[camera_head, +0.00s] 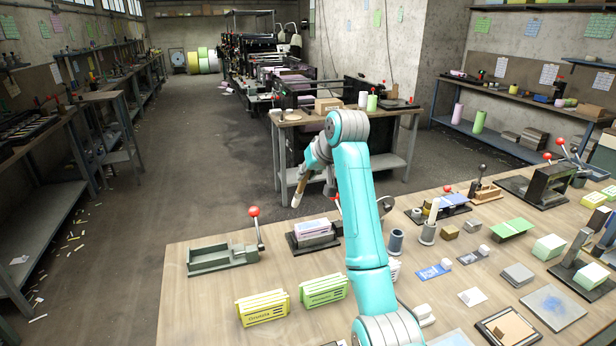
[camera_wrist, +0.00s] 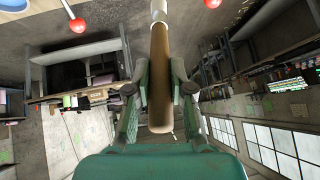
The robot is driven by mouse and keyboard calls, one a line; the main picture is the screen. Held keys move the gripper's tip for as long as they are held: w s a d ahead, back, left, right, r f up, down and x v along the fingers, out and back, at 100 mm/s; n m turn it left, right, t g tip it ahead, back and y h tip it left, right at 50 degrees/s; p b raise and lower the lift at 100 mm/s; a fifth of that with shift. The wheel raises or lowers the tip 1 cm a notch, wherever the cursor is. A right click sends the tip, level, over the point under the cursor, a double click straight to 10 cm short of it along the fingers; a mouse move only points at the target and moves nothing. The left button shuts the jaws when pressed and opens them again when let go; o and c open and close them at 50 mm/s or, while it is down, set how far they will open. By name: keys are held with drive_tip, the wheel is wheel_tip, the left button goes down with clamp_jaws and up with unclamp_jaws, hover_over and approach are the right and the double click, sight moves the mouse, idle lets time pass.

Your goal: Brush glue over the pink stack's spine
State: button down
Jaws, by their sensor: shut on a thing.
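The pink stack (camera_head: 313,228) lies in a dark clamp (camera_head: 316,242) near the far edge of the wooden table, with its printed side toward me. My gripper (camera_head: 316,172) is raised beyond the table's far edge, above and behind the pink stack. It is shut on a brush (camera_head: 299,190), which tilts downward and is apart from the stack. In the wrist view my gripper's fingers (camera_wrist: 160,92) close around the brush's brown wooden handle (camera_wrist: 160,75). A pale ferrule is at the top of that picture, and the bristles are out of view there.
A grey-green tray with a red-knobbed lever (camera_head: 221,259) stands left of the clamp. Yellow (camera_head: 262,307) and green (camera_head: 324,290) stacks stand in front. A dark cup (camera_head: 396,241) and glue-like pots are right of my arm.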

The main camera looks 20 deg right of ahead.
idle(0.4)
drive_tip(key=s+d+r+t+y, duration=0.1)
drive_tip(key=s+d+r+t, duration=0.2)
drive_tip(key=d, duration=0.5)
drive_tip(key=f, duration=0.5)
drive_tip(key=shift+w+d+f, duration=0.15)
drive_tip(key=shift+w, duration=0.1)
